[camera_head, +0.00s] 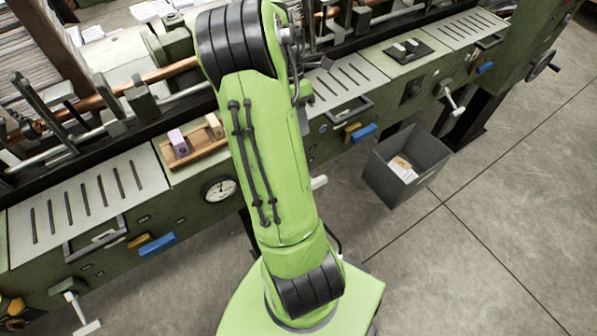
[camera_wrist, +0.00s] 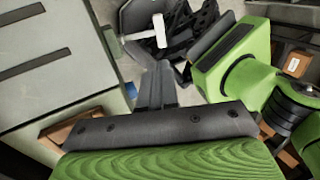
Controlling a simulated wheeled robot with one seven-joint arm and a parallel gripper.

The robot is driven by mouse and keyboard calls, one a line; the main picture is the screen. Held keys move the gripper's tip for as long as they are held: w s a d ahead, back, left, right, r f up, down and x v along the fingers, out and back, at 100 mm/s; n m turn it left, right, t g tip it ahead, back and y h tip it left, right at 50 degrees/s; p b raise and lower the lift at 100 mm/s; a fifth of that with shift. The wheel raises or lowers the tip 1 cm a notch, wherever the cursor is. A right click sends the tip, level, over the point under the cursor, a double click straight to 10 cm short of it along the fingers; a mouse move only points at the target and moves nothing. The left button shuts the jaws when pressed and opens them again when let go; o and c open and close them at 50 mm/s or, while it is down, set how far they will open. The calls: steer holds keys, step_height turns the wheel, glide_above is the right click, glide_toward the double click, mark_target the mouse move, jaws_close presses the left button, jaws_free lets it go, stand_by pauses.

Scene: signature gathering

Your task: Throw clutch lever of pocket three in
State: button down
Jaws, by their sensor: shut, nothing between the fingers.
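In the head view, the green machine front carries grey T-shaped levers at the left (camera_head: 76,304) and right (camera_head: 450,97). A pale knob end (camera_head: 319,182) shows beside my arm. Short blue handles sit beside yellow ones at the left (camera_head: 157,243), middle (camera_head: 364,132) and right (camera_head: 484,68). I cannot tell which is the clutch lever of pocket three. My gripper is hidden behind my arm in the head view. In the wrist view, my gripper (camera_wrist: 156,84) is shut and empty, its fingers near a pale lever (camera_wrist: 159,31); contact cannot be judged. A small blue part (camera_wrist: 131,90) shows left of the fingers.
A dark bin (camera_head: 388,182) with paper in it stands on the floor right of my arm. Slotted grey plates (camera_head: 78,204), a round gauge (camera_head: 219,189) and a tray with blocks (camera_head: 196,155) line the machine. The floor at the right is clear.

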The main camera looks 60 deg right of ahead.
mark_target(314, 181)
steer(key=b+x, duration=0.5)
steer(key=x, duration=0.9)
steer(key=shift+f+b, duration=0.1)
steer(key=shift+b, duration=0.2)
